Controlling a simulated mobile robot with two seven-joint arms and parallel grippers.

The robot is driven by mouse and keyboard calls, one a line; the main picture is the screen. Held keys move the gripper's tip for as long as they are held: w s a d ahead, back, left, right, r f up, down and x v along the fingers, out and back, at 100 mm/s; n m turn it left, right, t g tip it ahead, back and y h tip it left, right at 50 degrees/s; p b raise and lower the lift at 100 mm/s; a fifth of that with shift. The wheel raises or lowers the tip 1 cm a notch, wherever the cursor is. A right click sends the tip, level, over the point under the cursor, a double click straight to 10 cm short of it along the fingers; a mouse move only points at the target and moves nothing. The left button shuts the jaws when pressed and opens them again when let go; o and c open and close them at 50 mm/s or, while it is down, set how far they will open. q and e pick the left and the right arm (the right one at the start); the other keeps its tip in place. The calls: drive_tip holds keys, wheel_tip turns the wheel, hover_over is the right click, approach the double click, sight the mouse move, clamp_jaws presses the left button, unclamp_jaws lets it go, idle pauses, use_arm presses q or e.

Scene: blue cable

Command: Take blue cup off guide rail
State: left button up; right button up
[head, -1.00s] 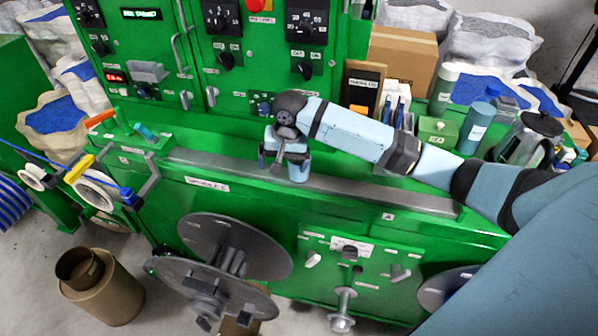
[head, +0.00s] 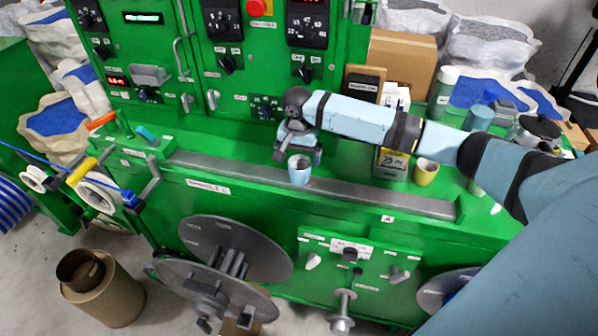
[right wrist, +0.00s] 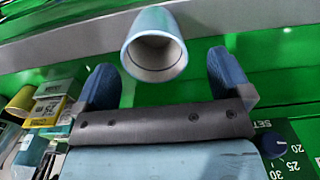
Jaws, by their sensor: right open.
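The light blue cup (head: 299,170) stands upright on the grey guide rail (head: 370,196) that runs along the top of the green machine. My right gripper (head: 299,152) is just behind the cup in the head view, on the machine's control-panel side. In the right wrist view the two blue fingers of the gripper (right wrist: 172,82) are spread wide and empty. The cup (right wrist: 155,45) shows there with its open mouth towards the camera, beyond the fingertips and roughly centred between them. The guide rail (right wrist: 70,45) runs behind it. My left gripper is not in view.
A yellow cup (head: 426,172) and a yellow-labelled box (head: 391,163) stand on the green ledge right of the gripper, under my right arm. Control panels with knobs (head: 230,65) rise behind. A blue cable (head: 50,167) runs at the left. The rail right of the cup is clear.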

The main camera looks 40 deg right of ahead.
sight(299, 169)
drive_tip(key=f, duration=0.3)
drive_tip(key=f+p, duration=0.1)
drive_tip(key=f, duration=0.1)
drive_tip(key=shift+s+a, duration=0.1)
drive_tip(key=shift+s, duration=0.2)
drive_tip(key=shift+r, duration=0.1)
drive_tip(key=c, duration=1)
drive_tip(key=shift+r, duration=0.1)
